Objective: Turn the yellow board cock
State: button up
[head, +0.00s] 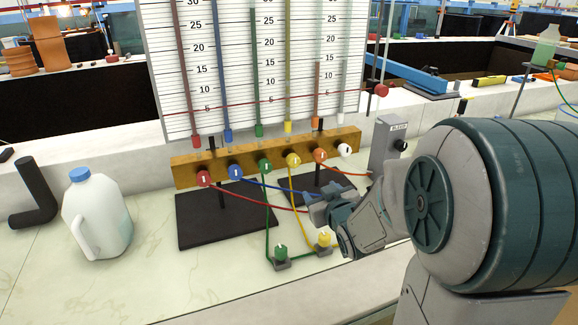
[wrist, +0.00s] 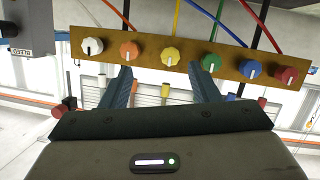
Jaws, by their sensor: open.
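The yellow board cock (head: 293,160) is a round knob on a wooden bar (head: 185,172), between the green cock (head: 265,166) and the orange cock (head: 320,155). In the wrist view, which looks upside down, the yellow cock (wrist: 172,56) has a pale pointer line running roughly up and down. My gripper (head: 320,205) is open and empty, in front of and below the bar in the head view. In the wrist view its two fingers (wrist: 160,70) spread to either side of the yellow cock, apparently short of it. No contact shows.
Red (head: 204,178), blue (head: 236,171) and white (head: 344,150) cocks share the bar. Coloured hoses hang near my gripper. A separate yellow knob (head: 324,240) and green knob (head: 281,253) stand on the bench. A grey bleed box (head: 386,145) and a milk jug (head: 98,215) flank the bar.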

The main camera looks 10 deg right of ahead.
aim_at(295, 164)
jog(key=w+a+t, duration=0.1)
jog(key=w, duration=0.4)
jog(key=w+a+t+y, duration=0.1)
jog(key=w, duration=0.4)
jog(key=w+a+n+y, duration=0.1)
jog(key=w, duration=0.4)
jog(key=shift+a+f+t, duration=0.3)
jog(key=shift+f+t, duration=0.1)
jog(key=c, duration=1)
